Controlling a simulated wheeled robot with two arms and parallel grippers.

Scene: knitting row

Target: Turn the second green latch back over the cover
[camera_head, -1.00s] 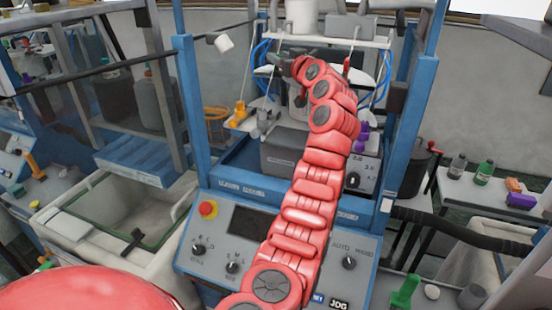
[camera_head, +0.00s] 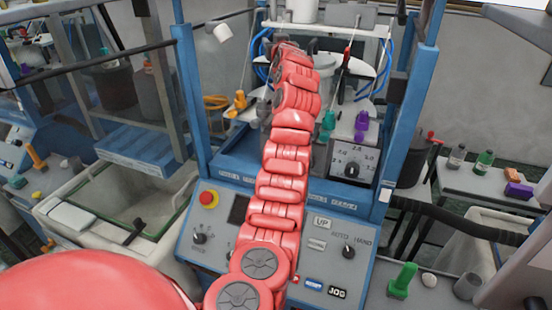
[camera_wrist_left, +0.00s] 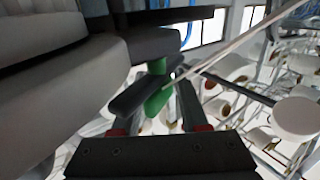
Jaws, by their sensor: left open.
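My left arm reaches up and away across the machine in the head view. Its gripper (camera_head: 288,48) is at the top end, small and largely hidden by my own arm. In the left wrist view the gripper (camera_wrist_left: 162,100) is open. A green piece, likely a latch (camera_wrist_left: 158,98), shows between its fingers, partly covered by a dark grey finger-like part. I cannot tell whether the fingers touch it, or which latch it is. A large grey rounded body (camera_wrist_left: 60,90) fills the left of that view; I cannot tell if it is the cover. My right gripper is not in view.
Yellow (camera_head: 240,100), teal-green (camera_head: 328,121) and purple (camera_head: 361,121) pieces sit on the machine. Blue posts (camera_head: 190,100) stand at both sides. The control panel (camera_head: 362,275) is in front. A pale rod (camera_wrist_left: 235,42) and several white spools (camera_wrist_left: 235,68) lie close right of the gripper.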

